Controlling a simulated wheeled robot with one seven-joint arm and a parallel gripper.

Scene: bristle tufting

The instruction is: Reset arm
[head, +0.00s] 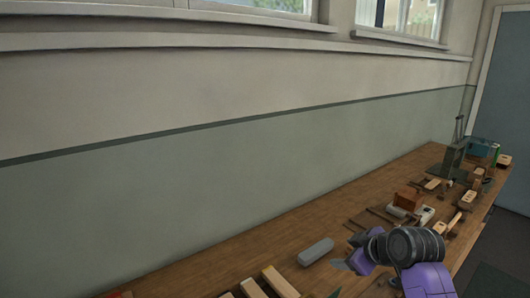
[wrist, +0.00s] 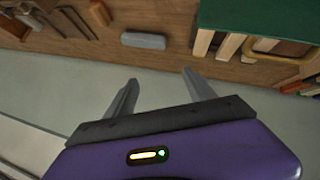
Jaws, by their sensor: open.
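My gripper (wrist: 160,82) is open in the wrist view, with its two grey fingers apart and nothing between them. Beyond the fingertips, a grey rounded block (wrist: 143,41) lies on the wooden bench (wrist: 155,61), apart from the fingers.
In the head view, wooden blocks (head: 279,282) lie at the near end of the bench. Tools, a brown box (head: 407,199) and a grey stand (head: 453,160) are farther along. A green-topped object (wrist: 258,18) shows in the wrist view. The wall (head: 190,190) runs along the bench's back.

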